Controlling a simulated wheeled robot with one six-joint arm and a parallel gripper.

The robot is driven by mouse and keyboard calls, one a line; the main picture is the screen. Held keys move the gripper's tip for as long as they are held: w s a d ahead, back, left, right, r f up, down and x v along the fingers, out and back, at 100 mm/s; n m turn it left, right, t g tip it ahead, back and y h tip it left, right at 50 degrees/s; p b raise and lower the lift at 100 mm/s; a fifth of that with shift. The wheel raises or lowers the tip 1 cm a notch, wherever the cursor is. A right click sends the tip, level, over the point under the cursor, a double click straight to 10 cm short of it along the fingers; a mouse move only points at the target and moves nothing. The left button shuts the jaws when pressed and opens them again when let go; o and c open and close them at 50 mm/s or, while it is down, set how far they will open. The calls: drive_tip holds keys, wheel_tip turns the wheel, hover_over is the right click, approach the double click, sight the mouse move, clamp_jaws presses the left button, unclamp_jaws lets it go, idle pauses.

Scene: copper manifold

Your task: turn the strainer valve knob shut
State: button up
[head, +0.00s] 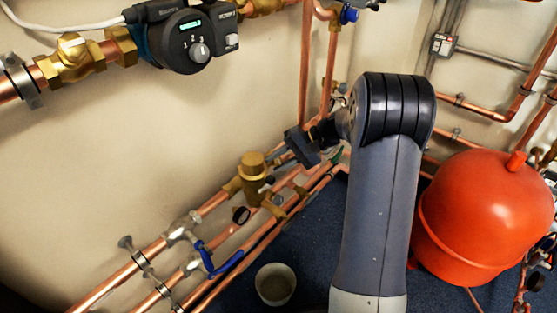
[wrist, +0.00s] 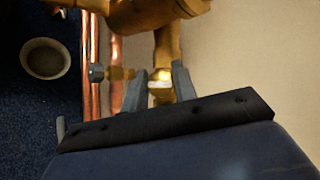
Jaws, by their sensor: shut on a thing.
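The brass strainer body (head: 253,176) sits on the lower copper pipe run in the head view. It fills the top of the wrist view (wrist: 140,14), with a brass branch (wrist: 167,45) reaching down from it. My gripper (wrist: 161,78) has its two grey fingers on either side of a small pale, brass-coloured knob (wrist: 159,91) at the end of that branch, and is shut on it. In the head view my gripper (head: 302,146) is small, behind and right of the strainer, and the knob cannot be made out there.
A second brass fitting with a grey end (wrist: 97,73) lies left of my fingers, by copper pipes. A pale bowl (head: 275,267) stands on the blue floor. A red tank (head: 470,215) is at right. A blue-handled valve (head: 222,265) and a pump (head: 192,42) are at left.

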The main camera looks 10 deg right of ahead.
drive_tip(key=shift+f, duration=0.1)
idle(0.3)
drive_tip(key=o, duration=1)
drive_tip(key=p+v, duration=0.3)
drive_tip(key=v, duration=0.7)
drive_tip(key=shift+d+r+p, duration=0.3)
drive_tip(key=shift+r+p, duration=0.05)
drive_tip(key=b+x, duration=0.4)
drive_tip(key=x, duration=0.7)
drive_tip(key=shift+f, duration=0.1)
drive_tip(key=shift+s+d, duration=0.1)
